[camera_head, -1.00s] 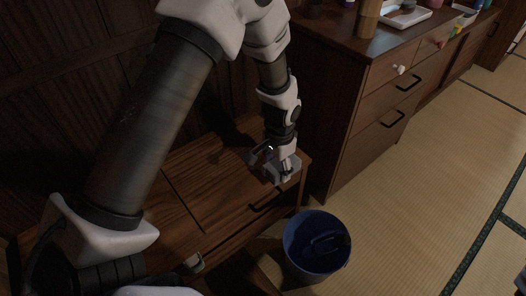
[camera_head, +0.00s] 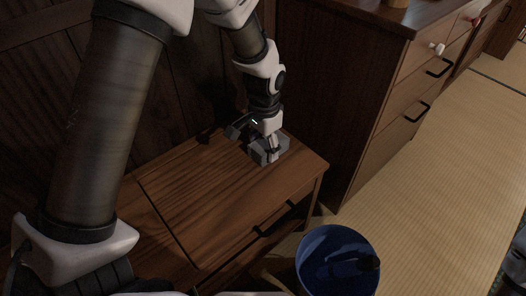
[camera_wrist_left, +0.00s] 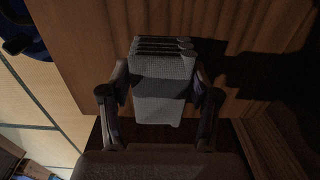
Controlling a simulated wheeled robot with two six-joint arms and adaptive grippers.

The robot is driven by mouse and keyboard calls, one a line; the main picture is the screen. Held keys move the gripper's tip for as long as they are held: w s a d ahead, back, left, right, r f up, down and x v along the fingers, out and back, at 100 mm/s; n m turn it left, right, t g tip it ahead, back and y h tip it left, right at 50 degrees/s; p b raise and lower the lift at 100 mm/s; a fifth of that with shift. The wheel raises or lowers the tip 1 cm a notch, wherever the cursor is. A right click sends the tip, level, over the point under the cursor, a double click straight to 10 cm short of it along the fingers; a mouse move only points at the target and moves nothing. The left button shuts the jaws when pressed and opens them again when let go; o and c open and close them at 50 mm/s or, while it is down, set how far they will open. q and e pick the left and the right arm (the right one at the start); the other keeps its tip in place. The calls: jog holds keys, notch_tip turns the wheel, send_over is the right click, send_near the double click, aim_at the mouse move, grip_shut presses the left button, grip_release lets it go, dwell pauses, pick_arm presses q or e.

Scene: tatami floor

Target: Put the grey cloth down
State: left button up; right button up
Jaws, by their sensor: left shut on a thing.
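The grey cloth (camera_head: 259,154) is a small folded bundle over the right end of a low wooden cabinet top. My left gripper (camera_head: 271,146) points down and is shut on it. The left wrist view shows the cloth (camera_wrist_left: 160,92) between the two fingers (camera_wrist_left: 160,98), with folded layers at its far edge. The wood top lies behind the cloth there. I cannot tell whether the cloth touches the top.
The low cabinet (camera_head: 200,200) has a mostly bare top. A blue bucket (camera_head: 318,245) with a dark thing inside stands on the tatami at its front right. A taller drawer cabinet (camera_head: 330,95) stands behind to the right. A wooden wall closes off the back.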

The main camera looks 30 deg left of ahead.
aim_at(264, 145)
pick_arm(q)
jog(key=o, duration=1)
notch_tip(264, 145, up, 12)
jog(key=p, duration=0.6)
jog(key=shift+r, duration=0.15)
